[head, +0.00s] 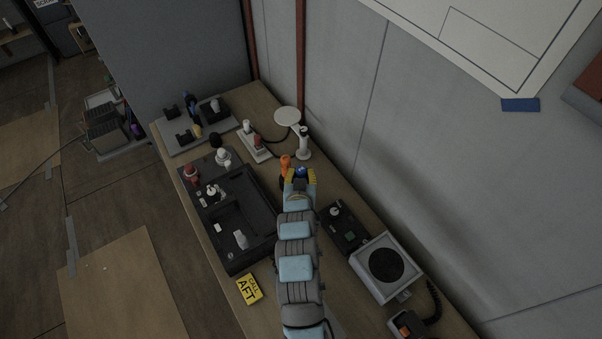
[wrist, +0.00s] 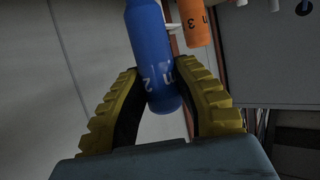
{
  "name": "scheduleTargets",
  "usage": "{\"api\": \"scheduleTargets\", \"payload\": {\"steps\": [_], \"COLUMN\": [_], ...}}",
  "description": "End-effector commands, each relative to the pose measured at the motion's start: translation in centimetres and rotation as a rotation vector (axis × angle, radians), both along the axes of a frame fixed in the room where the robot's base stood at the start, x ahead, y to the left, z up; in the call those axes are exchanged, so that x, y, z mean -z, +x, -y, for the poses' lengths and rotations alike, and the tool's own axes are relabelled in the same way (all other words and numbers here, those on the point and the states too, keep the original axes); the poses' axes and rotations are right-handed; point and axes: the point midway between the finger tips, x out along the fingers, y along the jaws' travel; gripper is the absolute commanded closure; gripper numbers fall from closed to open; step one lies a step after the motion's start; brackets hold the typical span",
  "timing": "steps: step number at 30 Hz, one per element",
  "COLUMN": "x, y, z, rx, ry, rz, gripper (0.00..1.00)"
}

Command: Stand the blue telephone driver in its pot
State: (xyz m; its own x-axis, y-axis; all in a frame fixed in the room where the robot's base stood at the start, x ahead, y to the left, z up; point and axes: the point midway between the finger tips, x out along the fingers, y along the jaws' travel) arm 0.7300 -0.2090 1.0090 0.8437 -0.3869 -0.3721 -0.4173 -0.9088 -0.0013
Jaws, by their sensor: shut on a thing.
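In the head view only a small blue part of the driver (head: 301,171) shows at my gripper (head: 300,178), over the bench. An orange cylinder marked 3 (wrist: 195,20) is close beside it in the wrist view; it also shows in the head view (head: 285,160). I cannot tell which thing is the driver's pot.
A white post with a dark top (head: 304,143) stands just beyond my gripper. A black tray (head: 262,200) and a yellow CALL AFT sign (head: 249,289) lie to the left. A black-and-white speaker-like unit (head: 385,265) is at right, near the grey wall (head: 440,170).

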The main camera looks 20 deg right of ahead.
Motion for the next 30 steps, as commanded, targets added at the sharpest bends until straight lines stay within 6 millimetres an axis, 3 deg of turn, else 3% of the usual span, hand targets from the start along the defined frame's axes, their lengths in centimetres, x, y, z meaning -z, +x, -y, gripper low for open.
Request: {"api": "scheduleTargets", "payload": {"steps": [30], "x": [2.5], "y": [0.0], "z": [0.0], "rx": [0.000], "ry": [0.000], "rz": [0.001], "gripper": [1.00]}}
